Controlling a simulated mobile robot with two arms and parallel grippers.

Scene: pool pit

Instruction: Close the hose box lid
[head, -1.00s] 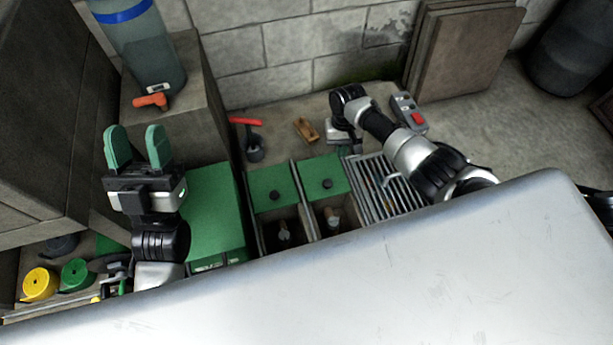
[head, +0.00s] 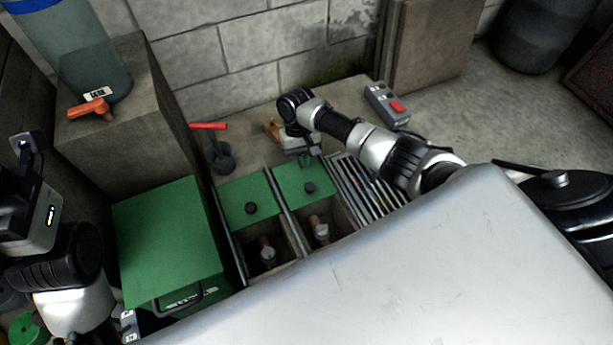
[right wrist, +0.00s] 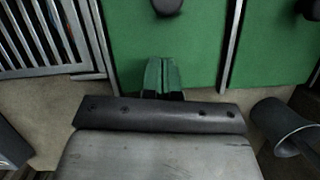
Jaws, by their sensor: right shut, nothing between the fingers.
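The green hose box (head: 165,240), as I take it, stands left of centre in the head view. Its green top looks flat, with a dark handle (head: 180,302) at the near edge; I cannot tell whether the lid is fully down. My left gripper (head: 28,205) is at the left edge, left of the box, and its fingers are not clear. My right gripper (head: 306,160) is away to the right, at the far edge of a green panel with a black knob (head: 310,187). In the right wrist view its green fingers (right wrist: 162,74) are together and empty.
Two open bays with pipe fittings (head: 268,255) lie right of the box, beside a metal grating (head: 365,185). A concrete block (head: 125,130) with an orange-handled valve (head: 90,108) stands behind the box. A grey box with a red button (head: 387,103) lies farther back.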

